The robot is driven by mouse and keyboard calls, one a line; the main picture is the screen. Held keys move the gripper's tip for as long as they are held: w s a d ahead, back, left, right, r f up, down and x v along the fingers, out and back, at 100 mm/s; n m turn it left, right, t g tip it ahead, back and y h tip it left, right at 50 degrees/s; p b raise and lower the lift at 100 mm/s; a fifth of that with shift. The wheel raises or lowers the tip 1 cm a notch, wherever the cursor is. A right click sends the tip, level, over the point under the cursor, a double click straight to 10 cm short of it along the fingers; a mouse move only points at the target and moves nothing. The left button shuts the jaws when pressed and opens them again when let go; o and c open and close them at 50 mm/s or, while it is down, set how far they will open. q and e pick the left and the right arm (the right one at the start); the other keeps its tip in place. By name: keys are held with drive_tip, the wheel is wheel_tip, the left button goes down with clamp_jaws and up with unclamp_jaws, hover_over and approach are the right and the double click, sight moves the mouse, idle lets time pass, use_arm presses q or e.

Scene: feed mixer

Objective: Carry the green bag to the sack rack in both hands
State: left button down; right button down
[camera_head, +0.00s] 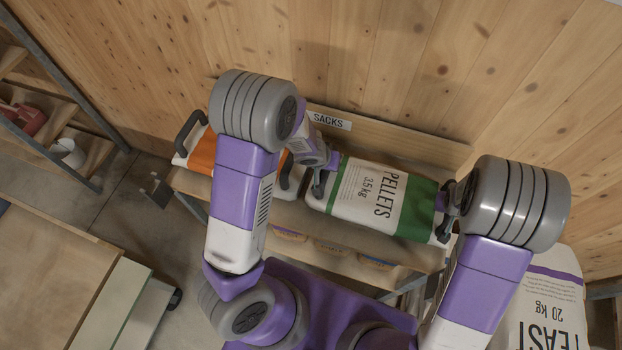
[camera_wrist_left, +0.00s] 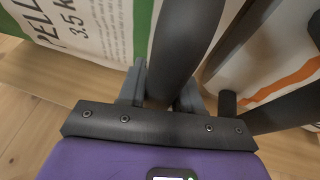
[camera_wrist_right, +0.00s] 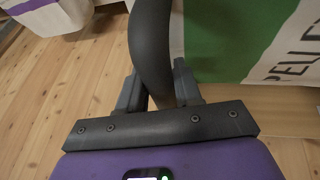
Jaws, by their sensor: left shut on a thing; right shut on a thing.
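The green bag (camera_head: 385,197) is white with green bands and reads "PELLETS 3.5 kg". It lies between my two grippers, over or on the rack under the "SACKS" sign; I cannot tell if it rests there. It also shows in the left wrist view (camera_wrist_left: 85,30) and the right wrist view (camera_wrist_right: 235,40). My left gripper (camera_head: 319,180) is shut on the dark handle (camera_wrist_left: 185,45) at its left end. My right gripper (camera_head: 447,212) is shut on the handle (camera_wrist_right: 152,45) at its right end. The sack rack (camera_head: 400,142) stands against the wooden wall.
An orange and white bag (camera_head: 202,150) with dark handles lies on the rack, left of the green bag. A yeast sack (camera_head: 545,300) with a purple band stands at the lower right. A wooden bench (camera_head: 50,270) is at left.

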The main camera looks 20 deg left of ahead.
use_arm(q)
drive_tip(key=shift+w+f+b, duration=0.1)
drive_tip(key=shift+f+b, duration=0.2)
use_arm(e)
drive_tip(key=shift+w+f, duration=0.1)
drive_tip(key=shift+f, duration=0.2)
use_arm(q)
drive_tip(key=c, duration=1.2)
unclamp_jaws()
drive_tip(key=shift+f, duration=0.2)
use_arm(e)
drive_tip(key=c, duration=1.2)
unclamp_jaws()
drive_tip(key=shift+f, duration=0.2)
use_arm(q)
drive_tip(key=o, duration=0.4)
drive_tip(key=shift+s+r, duration=0.15)
drive_tip(key=shift+s, duration=0.1)
use_arm(e)
drive_tip(key=o, duration=0.4)
drive_tip(key=shift+s+r, duration=0.15)
drive_tip(key=shift+s, duration=0.1)
use_arm(q)
drive_tip(key=shift+o, duration=0.2)
use_arm(e)
drive_tip(key=shift+o, duration=0.2)
drive_tip(key=shift+w, duration=0.1)
